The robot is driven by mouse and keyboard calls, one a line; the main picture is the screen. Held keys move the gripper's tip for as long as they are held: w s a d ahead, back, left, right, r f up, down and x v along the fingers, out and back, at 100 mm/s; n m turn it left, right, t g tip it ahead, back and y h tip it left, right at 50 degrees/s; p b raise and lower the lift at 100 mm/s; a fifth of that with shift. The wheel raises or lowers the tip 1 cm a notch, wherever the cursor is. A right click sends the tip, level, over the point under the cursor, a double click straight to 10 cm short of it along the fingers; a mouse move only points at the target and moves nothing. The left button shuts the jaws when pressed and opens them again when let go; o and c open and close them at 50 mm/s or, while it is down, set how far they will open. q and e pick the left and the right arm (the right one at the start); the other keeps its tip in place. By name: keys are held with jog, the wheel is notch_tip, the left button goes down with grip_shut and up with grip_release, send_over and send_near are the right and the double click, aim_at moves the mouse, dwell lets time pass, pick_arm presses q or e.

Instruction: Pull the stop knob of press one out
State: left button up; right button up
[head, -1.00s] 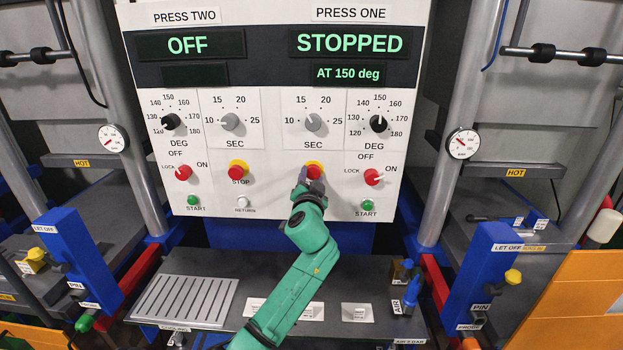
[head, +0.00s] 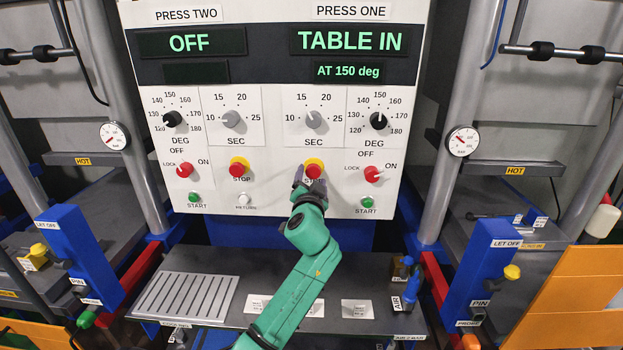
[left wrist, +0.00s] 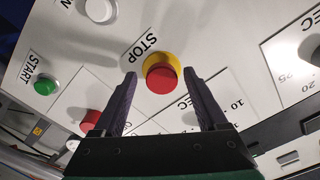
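The stop knob of press one (head: 314,170) is a red mushroom knob on a yellow collar, on the right half of the white panel. In the left wrist view the knob (left wrist: 163,80) stands just ahead of and between my fingertips, with a gap on both sides. My left gripper (head: 309,188) is open and empty, just below the knob in the head view; its dark fingers also show in the left wrist view (left wrist: 160,84). The press one display (head: 349,41) reads TABLE IN, with AT 150 deg below. My right gripper is in neither view.
Press two's stop knob (head: 238,169) is to the left. A red lock switch (head: 373,174) and a green start button (head: 367,202) sit right of my gripper. Dials (head: 314,119) are above. A dark shelf (head: 250,270) lies below the panel.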

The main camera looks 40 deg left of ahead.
pick_arm(q)
jog(key=shift+d+r, duration=0.1)
jog(key=b+v, duration=0.4)
jog(key=v, duration=1)
jog(key=shift+s+d, duration=0.15)
jog(key=shift+s, duration=0.05)
